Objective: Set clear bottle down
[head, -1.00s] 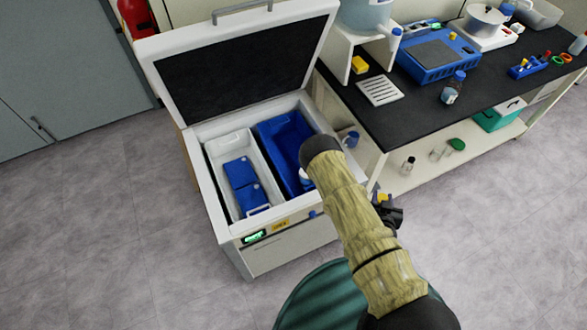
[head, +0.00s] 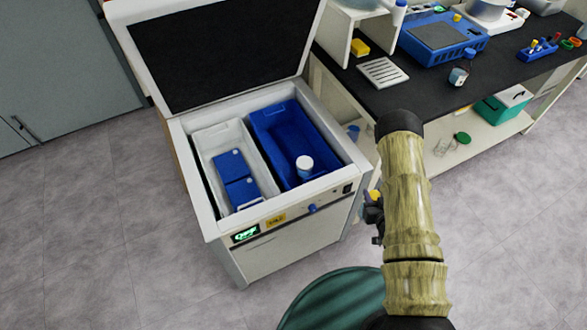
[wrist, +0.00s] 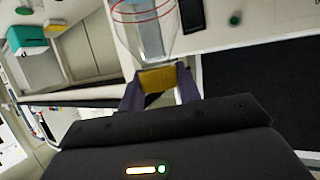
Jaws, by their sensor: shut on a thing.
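The clear bottle (wrist: 145,28) shows at the top of the wrist view, see-through with red rings around it and cut off by the frame edge. A yellow part (wrist: 158,78), apparently its cap, sits between the two dark fingers of my gripper (wrist: 160,86), which is shut on it. In the head view my gripper (head: 374,216) is a small dark shape left of my arm, beside the open chest unit. A bit of yellow shows there. The bottle's body is mostly hidden in that view.
The open chest unit (head: 285,228) holds a white bin (head: 208,140) with blue boxes and a blue bin (head: 262,125) with a white-capped item. The black bench top (head: 400,101) carries a white rack (head: 383,72), a blue device and a small bottle (head: 458,76). Its lower shelf is partly clear.

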